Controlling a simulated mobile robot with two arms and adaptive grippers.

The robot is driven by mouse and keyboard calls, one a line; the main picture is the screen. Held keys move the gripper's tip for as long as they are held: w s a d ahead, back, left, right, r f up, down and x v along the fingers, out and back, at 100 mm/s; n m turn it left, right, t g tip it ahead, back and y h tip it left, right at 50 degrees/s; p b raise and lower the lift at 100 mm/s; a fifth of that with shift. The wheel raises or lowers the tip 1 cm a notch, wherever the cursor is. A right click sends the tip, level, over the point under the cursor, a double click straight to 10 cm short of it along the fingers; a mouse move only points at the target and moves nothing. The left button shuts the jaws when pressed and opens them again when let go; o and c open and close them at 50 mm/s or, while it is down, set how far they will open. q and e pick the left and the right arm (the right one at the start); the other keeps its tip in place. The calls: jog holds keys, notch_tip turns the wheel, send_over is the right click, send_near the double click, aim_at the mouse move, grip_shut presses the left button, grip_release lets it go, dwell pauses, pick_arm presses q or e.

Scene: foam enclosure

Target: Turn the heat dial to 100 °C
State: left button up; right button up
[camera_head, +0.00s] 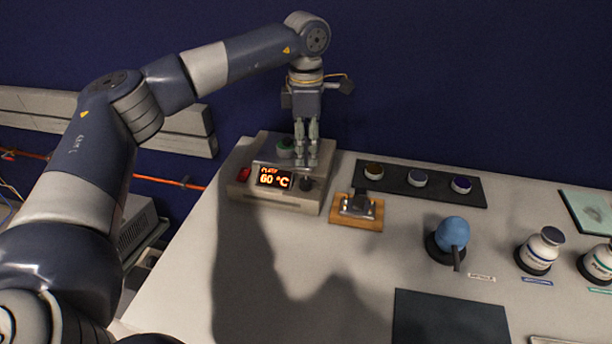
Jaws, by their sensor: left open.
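The hot plate (263,202) stands at the back left of the table. Its lit orange display (274,178) reads 60 °C. A dark heat dial (306,184) sits on its front, to the right of the display. A red switch (243,174) is to the left of the display. My left gripper (306,163) points down just above the dial, its fingers open. I cannot tell whether the fingertips touch the dial. A green-topped item (286,146) on the plate shows partly behind the gripper. My right gripper is not in view.
A metal piece on a wooden block (356,222) stands close to the right of the hot plate. A dark rack (437,195) holds three vials. A blue round flask (452,234), white bottles (540,250) and a dark mat (450,320) are farther right. The front left table is clear.

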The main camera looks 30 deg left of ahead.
aim_at(306, 181)
pick_arm(q)
notch_tip(306, 181, down, 9)
jog(key=shift+f+p, duration=0.2)
jog(key=shift+p, duration=0.8)
jog(key=shift+c, duration=0.3)
jog(key=c, duration=1.1)
